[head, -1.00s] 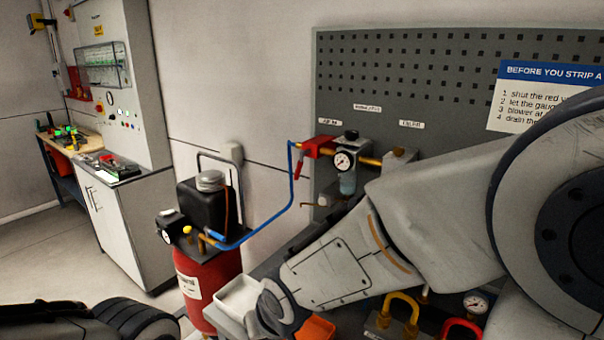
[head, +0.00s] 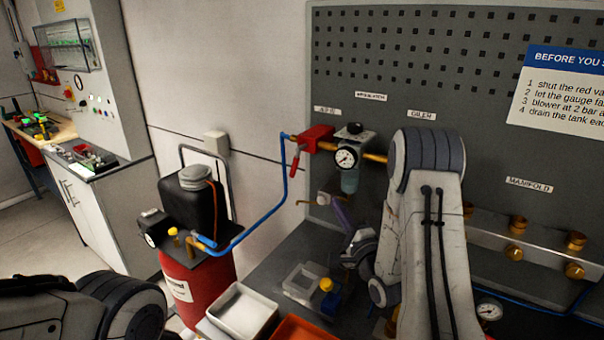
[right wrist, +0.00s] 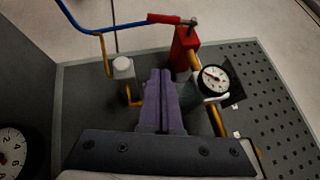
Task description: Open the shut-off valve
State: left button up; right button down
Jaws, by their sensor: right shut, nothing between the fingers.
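The shut-off valve is a red block (head: 318,138) on the pegboard, between the blue hose and the brass pipe. Its red lever (head: 295,164) hangs down at the block's left side. In the right wrist view the valve (right wrist: 184,48) and lever (right wrist: 168,19) lie beyond the fingers. My right gripper (head: 328,203) has purple fingers, shut and empty, below the valve and apart from the lever. The fingers also show in the right wrist view (right wrist: 160,74). A round gauge (head: 346,157) sits just right of the valve. My left gripper is out of view.
A brass hook-shaped pipe with a grey fitting (right wrist: 123,66) is close left of my right fingers. A red tank (head: 200,285) with a black unit stands left. A white tray (head: 243,311) and an orange tray (head: 303,330) are in front. A manifold (head: 545,248) is at right.

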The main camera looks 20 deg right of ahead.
jog(key=p, duration=0.5)
send_near(296, 163)
jog(key=w+d+f, duration=0.2)
jog(key=w+d, duration=0.2)
jog(key=w, duration=0.1)
jog(key=w+a+p, duration=0.1)
jog(key=w+a+r+p, duration=0.1)
jog(key=a, duration=0.1)
jog(key=shift+w, duration=0.2)
